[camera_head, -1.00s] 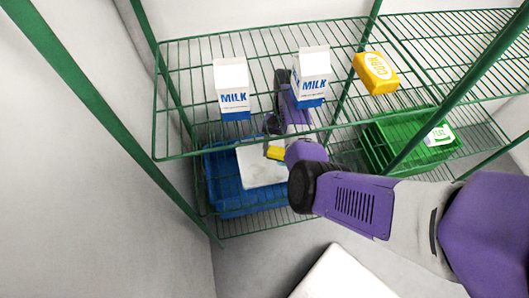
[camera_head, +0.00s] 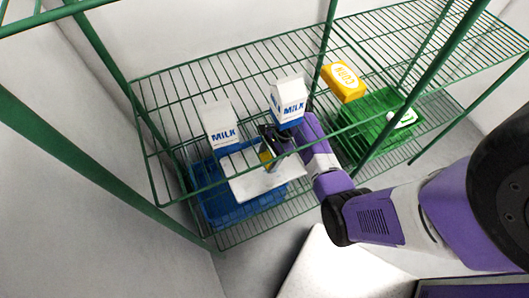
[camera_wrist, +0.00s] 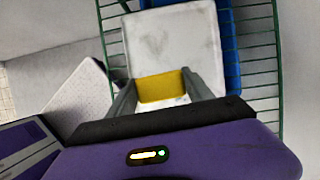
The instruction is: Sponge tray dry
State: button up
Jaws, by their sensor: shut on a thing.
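The white tray (camera_head: 262,187) lies over the blue crate (camera_head: 232,213) on the lower wire shelf. In the wrist view the tray (camera_wrist: 172,42) has faint grey smudges on its surface. My gripper (camera_wrist: 162,88) is shut on a yellow sponge (camera_wrist: 163,86), held across the near part of the tray. The sponge (camera_head: 265,157) also shows in the head view, partly hidden by the gripper. I cannot tell whether the sponge presses on the tray. The crate's edge (camera_wrist: 232,50) shows right of the tray.
A green crate (camera_head: 378,120) is on the lower level at right. A green post (camera_head: 420,85) stands close to my arm.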

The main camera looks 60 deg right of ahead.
jog(key=shift+w+r+m, duration=0.25)
jog(key=shift+m, duration=0.05)
jog(key=shift+a+f, duration=0.1)
jog(key=shift+f, duration=0.05)
jog(key=b, duration=0.6)
send_over(263, 173)
jog(key=d, duration=0.1)
jog(key=f, duration=0.5)
jog(key=shift+s+f, duration=0.35)
jog(key=shift+s, duration=0.05)
jog(key=shift+f+b, duration=0.55)
jog(key=shift+f, duration=0.45)
